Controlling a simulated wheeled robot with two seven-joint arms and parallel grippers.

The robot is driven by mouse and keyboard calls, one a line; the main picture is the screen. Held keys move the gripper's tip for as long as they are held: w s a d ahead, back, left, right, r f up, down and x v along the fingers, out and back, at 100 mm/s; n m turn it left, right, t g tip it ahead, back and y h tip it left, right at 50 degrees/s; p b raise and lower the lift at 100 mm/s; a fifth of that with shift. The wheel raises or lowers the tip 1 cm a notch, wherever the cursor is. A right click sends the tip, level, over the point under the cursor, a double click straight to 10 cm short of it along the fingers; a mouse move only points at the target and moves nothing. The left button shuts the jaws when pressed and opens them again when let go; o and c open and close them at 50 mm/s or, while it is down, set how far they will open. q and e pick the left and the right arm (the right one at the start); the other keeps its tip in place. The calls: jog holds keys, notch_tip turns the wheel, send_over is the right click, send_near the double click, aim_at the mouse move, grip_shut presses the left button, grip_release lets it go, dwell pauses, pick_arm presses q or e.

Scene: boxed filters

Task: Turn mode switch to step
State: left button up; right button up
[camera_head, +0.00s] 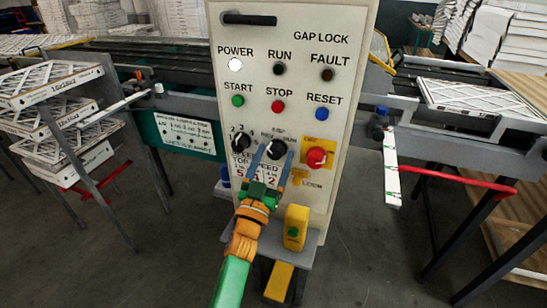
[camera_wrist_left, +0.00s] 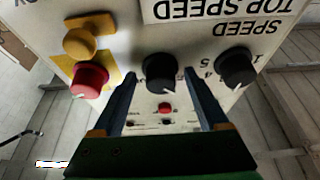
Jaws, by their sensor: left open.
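The mode switch, a round black knob (camera_head: 276,148), is the middle one of the lower row on the white control panel (camera_head: 340,60). In the left wrist view, which shows the panel upside down, this black knob (camera_wrist_left: 160,73) lies between the two fingers. A white pointer mark shows at its lower right edge there. My left gripper (camera_head: 275,162) is open, its blue fingers on both sides of the knob. I cannot tell whether they touch it. The arm hides the panel below. My right gripper is not in view.
Another black knob (camera_head: 241,141) with numbers is close on the left. A red knob (camera_head: 316,157) on a yellow plate is close on the right. Green, red and blue buttons sit above. Conveyor frames and stacked boxed filters (camera_head: 60,110) stand at the sides.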

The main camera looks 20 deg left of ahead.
pick_arm(q)
jog(key=shift+s, duration=0.15)
grip_shut()
jog(key=shift+r, duration=0.1)
jog(key=shift+m, duration=0.3)
jog(key=m+h, duration=0.1)
jog(key=m, duration=0.1)
jog(key=m+h+p, duration=0.1)
jog(key=m, duration=0.1)
jog(key=m+h, duration=0.1)
jog(key=m, duration=0.1)
jog(key=shift+a+r+g+p, duration=0.15)
jog(key=shift+a+g+p, duration=0.1)
jog(key=shift+g+p, duration=0.1)
jog(key=shift+a+r+m+g+h+p, duration=0.1)
jog(key=shift+m+g+h+p, duration=0.45)
jog(key=shift+m, duration=0.85)
jog(key=shift+m+g+h+p, duration=0.1)
jog(key=shift+m+h+p, duration=0.2)
jog(key=shift+m+h, duration=0.85)
jog(key=shift+m+y, duration=0.3)
jog(key=shift+m, duration=0.25)
